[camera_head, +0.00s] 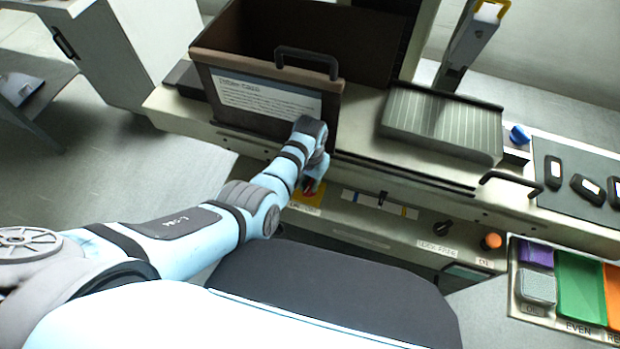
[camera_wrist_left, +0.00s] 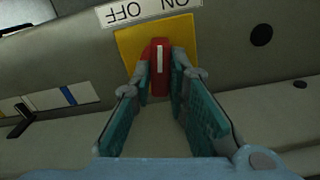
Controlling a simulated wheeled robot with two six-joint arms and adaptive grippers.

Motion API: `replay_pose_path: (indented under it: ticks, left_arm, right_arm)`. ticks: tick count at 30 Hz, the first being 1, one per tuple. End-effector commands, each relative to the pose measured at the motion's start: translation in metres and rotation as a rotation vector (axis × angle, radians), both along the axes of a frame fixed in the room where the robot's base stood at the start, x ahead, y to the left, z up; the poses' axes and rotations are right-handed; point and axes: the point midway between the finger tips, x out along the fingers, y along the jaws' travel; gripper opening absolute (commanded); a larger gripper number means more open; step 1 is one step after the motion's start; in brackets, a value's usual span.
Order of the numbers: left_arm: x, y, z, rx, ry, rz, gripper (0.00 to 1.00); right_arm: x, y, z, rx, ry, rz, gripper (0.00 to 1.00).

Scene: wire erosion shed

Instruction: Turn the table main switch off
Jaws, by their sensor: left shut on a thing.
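The main switch is a red handle (camera_wrist_left: 160,66) with a white line, on a yellow plate (camera_wrist_left: 128,42) on the machine's front panel. A label (camera_wrist_left: 150,10) reading OFF and ON, upside down in the left wrist view, runs along the plate's edge. The handle's white line stands nearly upright there, between the two words. My left gripper (camera_wrist_left: 161,72) has its fingers on both sides of the handle and is shut on it. In the head view the red handle (camera_head: 310,187) shows small below my left wrist, partly hidden by the gripper. My right gripper is not in view.
A brown bin (camera_head: 225,95) with a black handle stands above the switch. To its right are a ribbed grey cover (camera_head: 440,120), a slider panel (camera_head: 380,203), a black knob (camera_head: 442,229) and an orange button (camera_head: 491,241). Coloured trays (camera_head: 579,285) lie at lower right.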

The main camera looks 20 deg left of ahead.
Motion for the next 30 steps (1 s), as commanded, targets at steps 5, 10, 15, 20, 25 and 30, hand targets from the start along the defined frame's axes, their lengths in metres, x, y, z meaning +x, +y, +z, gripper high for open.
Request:
replay_pose_path:
  ticks: [5, 10, 15, 20, 25, 30]
  left_arm:
    - [-0.005, 0.001, -0.002, 0.004, 0.015, 0.164, 0.0]
    - [-0.005, 0.001, -0.002, 0.005, 0.016, 0.326, 0.0]
    - [-0.006, 0.0, -0.003, 0.005, 0.016, 0.486, 0.0]
    - [-0.006, 0.0, -0.003, 0.006, 0.015, 0.635, 0.0]
    - [-0.006, 0.0, -0.004, 0.007, 0.016, 0.776, 0.0]
    - [-0.006, -0.001, -0.004, 0.007, 0.016, 0.884, 0.0]
  right_arm:
    - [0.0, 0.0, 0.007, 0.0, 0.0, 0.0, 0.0]
    - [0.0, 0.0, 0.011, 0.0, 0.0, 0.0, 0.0]
    - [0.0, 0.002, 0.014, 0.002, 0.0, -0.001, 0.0]
    - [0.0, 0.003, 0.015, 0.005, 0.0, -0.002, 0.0]
    - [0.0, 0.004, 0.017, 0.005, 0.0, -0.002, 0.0]
    - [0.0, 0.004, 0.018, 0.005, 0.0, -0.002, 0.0]
